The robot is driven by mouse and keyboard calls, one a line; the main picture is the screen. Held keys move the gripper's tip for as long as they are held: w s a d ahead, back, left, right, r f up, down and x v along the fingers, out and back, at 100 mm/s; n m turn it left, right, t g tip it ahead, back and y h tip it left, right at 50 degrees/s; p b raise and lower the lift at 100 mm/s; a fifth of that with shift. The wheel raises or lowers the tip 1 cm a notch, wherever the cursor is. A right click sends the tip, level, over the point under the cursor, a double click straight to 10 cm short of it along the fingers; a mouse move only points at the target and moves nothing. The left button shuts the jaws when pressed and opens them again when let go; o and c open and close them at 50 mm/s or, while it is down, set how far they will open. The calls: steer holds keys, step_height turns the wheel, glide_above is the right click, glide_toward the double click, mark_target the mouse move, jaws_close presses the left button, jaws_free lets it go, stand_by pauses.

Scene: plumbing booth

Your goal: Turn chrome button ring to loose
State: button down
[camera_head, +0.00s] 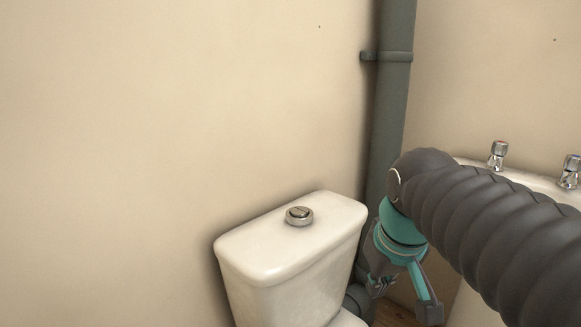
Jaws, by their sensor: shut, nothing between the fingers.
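The chrome button ring (299,216) sits on top of the white toilet cistern lid (270,247), near its middle. A button shows inside the ring. My gripper (376,286) hangs to the right of the cistern, below the level of the lid and apart from the ring. It is shut, with nothing seen between its fingers. The fingertips are small and dark in this view. Whether the ring is tight or loose cannot be told.
A grey vertical pipe (391,110) with a clamp (386,56) runs down the wall corner behind the cistern. A white basin (533,181) with two chrome taps (497,154) (570,172) stands at the right. The space above the lid is clear.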

steer(key=w+a+r+n+g, duration=0.1)
steer(key=w+a+r, duration=0.15)
steer(key=w, duration=0.25)
steer(key=w+a+r+n+g, duration=0.1)
steer(key=w+r+n, duration=0.15)
steer(key=w, duration=0.35)
steer(key=n+g, duration=0.2)
steer(key=n, duration=0.1)
glide_toward(307, 231)
steer(key=shift+a+f+b, duration=0.1)
steer(key=shift+f+b, duration=1.2)
steer(key=shift+f, duration=1.7)
steer(key=shift+w+r+p, duration=0.15)
steer(key=shift+w+p, duration=0.05)
steer(key=shift+p, duration=0.15)
steer(key=shift+w+d+p, duration=0.3)
steer(key=shift+d+p, duration=0.3)
steer(key=shift+p, duration=0.45)
steer(key=shift+w+d, duration=0.25)
steer(key=shift+w+d, duration=0.15)
steer(key=shift+w+d, duration=0.35)
steer(key=shift+w, duration=0.3)
